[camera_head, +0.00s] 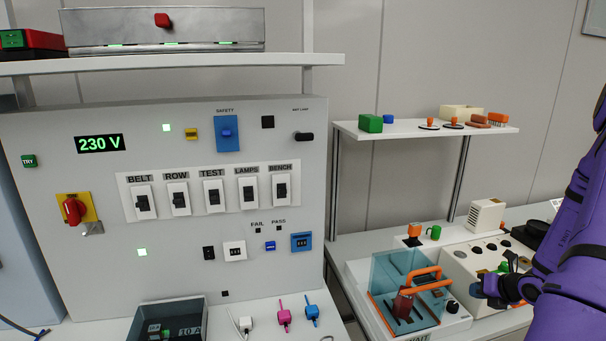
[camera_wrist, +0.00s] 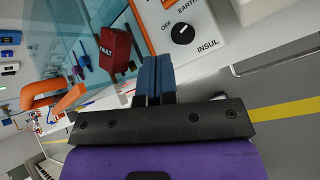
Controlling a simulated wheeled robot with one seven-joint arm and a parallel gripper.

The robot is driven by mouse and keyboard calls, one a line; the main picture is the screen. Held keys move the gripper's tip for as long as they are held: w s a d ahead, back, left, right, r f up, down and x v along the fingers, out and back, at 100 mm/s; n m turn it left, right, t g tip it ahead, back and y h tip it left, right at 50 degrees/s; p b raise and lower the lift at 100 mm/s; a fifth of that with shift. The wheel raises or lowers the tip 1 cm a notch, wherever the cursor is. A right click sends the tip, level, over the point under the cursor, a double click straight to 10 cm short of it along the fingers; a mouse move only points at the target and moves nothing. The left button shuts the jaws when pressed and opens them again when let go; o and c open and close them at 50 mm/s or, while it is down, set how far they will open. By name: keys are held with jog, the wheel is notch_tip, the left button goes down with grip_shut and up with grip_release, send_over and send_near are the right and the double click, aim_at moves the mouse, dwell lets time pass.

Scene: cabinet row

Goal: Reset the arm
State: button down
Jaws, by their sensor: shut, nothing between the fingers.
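My purple arm (camera_head: 570,240) comes in from the right edge in the head view. My gripper (camera_head: 481,290) is at its end, beside the glass-sided tester with orange handles (camera_head: 405,290). In the wrist view the two blue fingers of my gripper (camera_wrist: 154,58) lie together, shut and empty. Ahead of them is a red block marked "FAULT" (camera_wrist: 114,50) behind the clear panel. A white face with a black OFF/EARTH/INSUL knob (camera_wrist: 182,33) is close to the right of the fingertips. I cannot tell whether the fingers touch anything.
A grey panel (camera_head: 100,190) with switches and a 230 V display stands at the left. A white shelf (camera_head: 425,130) holds small parts above the bench. An open dark bin (camera_head: 170,320) and coloured plugs (camera_head: 284,316) are at the front. Yellow floor tape (camera_wrist: 285,107) shows at the wrist view's right.

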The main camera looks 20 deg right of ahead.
jog(key=w+a+r+n+y, duration=0.1)
jog(key=w+a+r+n, duration=0.1)
jog(key=a+r+n, duration=0.1)
jog(key=w+a+r+n+y, duration=0.1)
jog(key=w+a+r+n, duration=0.1)
jog(key=a+r+n, duration=0.2)
jog(key=w+a+r+n+y, duration=0.1)
jog(key=w+a+r+n, duration=0.2)
jog(key=r, duration=0.3)
jog(key=shift+a+g, duration=0.15)
jog(key=shift+g, duration=0.15)
jog(key=s+a+r+n+g+y, duration=0.1)
jog(key=s+a+r+n+g, duration=0.25)
jog(key=a+r+n, duration=1.4)
jog(key=s+a+r+n+h, duration=0.2)
jog(key=s+a+r+n, duration=0.2)
jog(key=s+n, duration=0.3)
jog(key=s+a+r+n+h, duration=0.2)
jog(key=s+a+n, duration=0.3)
jog(key=s+n, duration=0.3)
jog(key=shift+s+a+r, duration=0.25)
jog(key=shift+s+r, duration=0.2)
jog(key=shift+r, duration=0.4)
